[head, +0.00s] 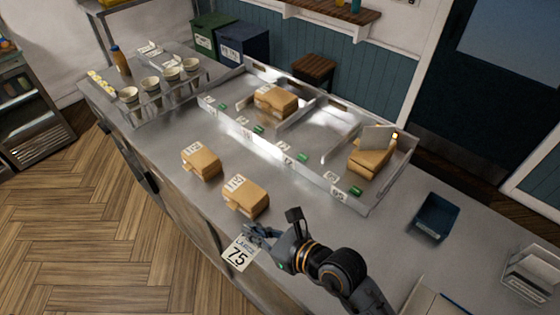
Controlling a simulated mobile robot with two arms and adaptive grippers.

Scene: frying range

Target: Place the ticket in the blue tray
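The ticket (239,254) is a white card printed with a large "75". It hangs at the fingertips of my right gripper (254,236), which looks shut on its upper edge. The ticket is over the counter's front edge, in front of a brown package. The blue tray (434,217) is a small dark blue open box on the counter at the right, well to the right of my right gripper. Its visible inside looks empty, and a small label is on its front. My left gripper is not in view.
Two brown packages (201,161) (245,197) stand on the steel counter (310,228). Behind them is a divided metal rack (318,180) with more packages. A white holder (530,272) stands right of the blue tray. Cups (151,84) stand at the far left.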

